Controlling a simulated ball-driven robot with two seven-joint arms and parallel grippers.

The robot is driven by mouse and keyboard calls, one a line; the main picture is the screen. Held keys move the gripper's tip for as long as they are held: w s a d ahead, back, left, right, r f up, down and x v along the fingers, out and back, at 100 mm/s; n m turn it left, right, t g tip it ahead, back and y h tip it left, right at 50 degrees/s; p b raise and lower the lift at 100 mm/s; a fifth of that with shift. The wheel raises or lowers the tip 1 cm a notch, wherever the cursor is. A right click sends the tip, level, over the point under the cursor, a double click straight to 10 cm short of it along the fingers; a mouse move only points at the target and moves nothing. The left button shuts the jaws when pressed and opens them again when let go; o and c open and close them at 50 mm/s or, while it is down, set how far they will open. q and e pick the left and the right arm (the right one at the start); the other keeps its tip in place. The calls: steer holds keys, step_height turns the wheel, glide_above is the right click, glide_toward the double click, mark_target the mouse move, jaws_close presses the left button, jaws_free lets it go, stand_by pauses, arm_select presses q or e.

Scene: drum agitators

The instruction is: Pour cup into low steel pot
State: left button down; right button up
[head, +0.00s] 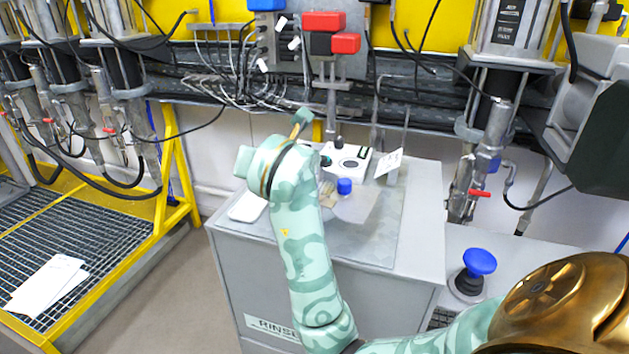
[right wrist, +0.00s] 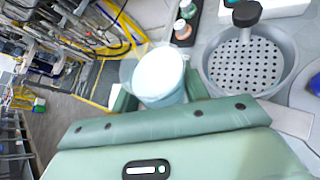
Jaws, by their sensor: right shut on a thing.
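A pale translucent cup (right wrist: 160,77) sits between the fingers of my right gripper (right wrist: 158,94), which is shut on it. The cup's mouth faces the camera in the right wrist view, with something whitish inside it. A low round steel pot (right wrist: 246,92) with a perforated bottom stands just right of the cup, apart from it in the picture. In the head view my right arm reaches over the grey bench (head: 375,228); its wrist hides most of the gripper and cup, and I cannot make out the pot there. My left gripper is not in view.
A dark-headed fitting (right wrist: 246,14) stands up at the pot. Small bottles (right wrist: 182,30) are beyond the cup. On the bench are a white device (head: 348,160), a blue-capped item (head: 345,186) and a white tray (head: 248,206). A blue knob (head: 479,262) is at right.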

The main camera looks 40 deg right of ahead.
steer(key=shift+s+d+r, duration=0.15)
steer(key=shift+d, duration=0.1)
steer(key=shift+s+d+r+m, duration=0.1)
steer(key=shift+m, duration=0.2)
steer(key=shift+y, duration=0.3)
steer(key=shift+d+r, duration=0.1)
steer(key=shift+d, duration=0.1)
steer(key=shift+m, duration=0.3)
steer(key=shift+s+d+r, duration=0.1)
steer(key=shift+s+d, duration=0.05)
